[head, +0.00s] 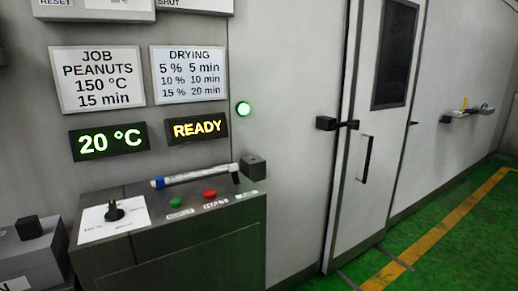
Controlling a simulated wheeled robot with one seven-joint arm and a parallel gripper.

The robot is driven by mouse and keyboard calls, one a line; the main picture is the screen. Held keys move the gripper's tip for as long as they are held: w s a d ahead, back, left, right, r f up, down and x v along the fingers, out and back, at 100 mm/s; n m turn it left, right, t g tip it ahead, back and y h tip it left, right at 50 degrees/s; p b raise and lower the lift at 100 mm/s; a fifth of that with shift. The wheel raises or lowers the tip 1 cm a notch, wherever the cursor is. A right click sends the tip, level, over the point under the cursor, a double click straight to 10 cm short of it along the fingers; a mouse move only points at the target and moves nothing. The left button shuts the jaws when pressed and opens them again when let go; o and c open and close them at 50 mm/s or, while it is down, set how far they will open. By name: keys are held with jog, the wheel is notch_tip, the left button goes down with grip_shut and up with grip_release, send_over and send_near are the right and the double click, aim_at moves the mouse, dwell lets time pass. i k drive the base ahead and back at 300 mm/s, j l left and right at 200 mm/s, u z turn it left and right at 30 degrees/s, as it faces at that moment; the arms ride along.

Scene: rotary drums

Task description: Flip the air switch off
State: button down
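A dark console (165,245) stands at the lower left in the head view. On its top right, a small black upright lever (236,174) stands behind a small pale label (246,195). The label is too small to read, so I cannot confirm that this lever is the air switch or tell its position. A green button (176,203) and a red button (210,194) sit to its left. A black dial (114,211) on a white plate is at the console's left. My gripper is not in view.
A white-and-blue rod (195,176) lies along the console's back edge, beside a black box (253,168). Displays read 20 °C (110,141) and READY (197,128). A green lamp (243,108) is lit. A door (375,140) stands right; green floor (450,240) is clear.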

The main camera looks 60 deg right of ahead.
aim_at(233, 168)
jog(key=k+l, duration=0.1)
jog(key=l, duration=2)
